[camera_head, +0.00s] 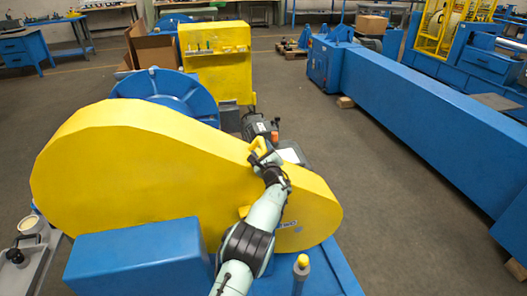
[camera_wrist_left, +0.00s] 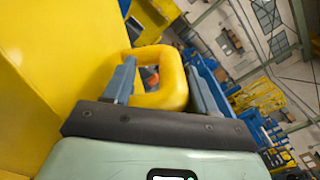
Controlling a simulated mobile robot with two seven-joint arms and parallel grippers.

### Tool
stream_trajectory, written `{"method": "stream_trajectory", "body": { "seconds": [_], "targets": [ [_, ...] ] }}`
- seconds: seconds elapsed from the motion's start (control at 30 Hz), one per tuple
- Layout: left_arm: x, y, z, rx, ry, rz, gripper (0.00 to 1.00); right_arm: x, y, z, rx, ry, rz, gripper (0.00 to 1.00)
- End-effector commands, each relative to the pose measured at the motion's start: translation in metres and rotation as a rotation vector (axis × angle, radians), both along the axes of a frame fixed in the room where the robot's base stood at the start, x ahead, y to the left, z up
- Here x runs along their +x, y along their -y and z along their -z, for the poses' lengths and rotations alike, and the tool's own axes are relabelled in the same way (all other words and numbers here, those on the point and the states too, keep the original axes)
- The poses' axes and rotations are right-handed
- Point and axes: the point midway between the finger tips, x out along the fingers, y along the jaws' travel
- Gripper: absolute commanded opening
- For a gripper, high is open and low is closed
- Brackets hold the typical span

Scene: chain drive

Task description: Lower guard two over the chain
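The large yellow guard (camera_head: 130,165) stands over the blue drive base in the head view, broad at the left and narrowing to the right. No chain shows; the guard hides whatever is behind it. A yellow loop handle (camera_head: 258,146) sits on its upper sloping edge. My left gripper (camera_head: 266,158) is at this handle. In the left wrist view the handle (camera_wrist_left: 181,75) lies between the two blue-grey fingers (camera_wrist_left: 160,85), which stand wide apart, one on each side. I cannot tell whether either finger touches it. My right gripper is not in view.
A blue box (camera_head: 140,258) stands in front of the guard, and a yellow-topped post (camera_head: 302,262) stands at its lower right. A blue wheel-like housing (camera_head: 165,92) and a dark motor (camera_head: 258,127) are behind it. A long blue beam (camera_head: 420,115) lies right; the floor between is clear.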

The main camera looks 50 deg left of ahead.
Motion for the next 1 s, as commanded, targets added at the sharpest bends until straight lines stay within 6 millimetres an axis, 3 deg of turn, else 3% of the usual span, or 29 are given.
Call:
{"method": "stream_trajectory", "body": {
  "seconds": [0.27,0.8,1.0],
  "targets": [
    [-0.008,0.013,0.002,-0.003,-0.006,-0.004,0.55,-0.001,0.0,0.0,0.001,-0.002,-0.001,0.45],
    [-0.052,0.1,-0.001,-0.001,-0.002,0.001,0.55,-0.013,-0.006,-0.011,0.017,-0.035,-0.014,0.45],
    [-0.061,0.117,-0.001,-0.001,0.0,-0.001,0.55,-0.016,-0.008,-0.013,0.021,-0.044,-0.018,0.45]
  ]
}}
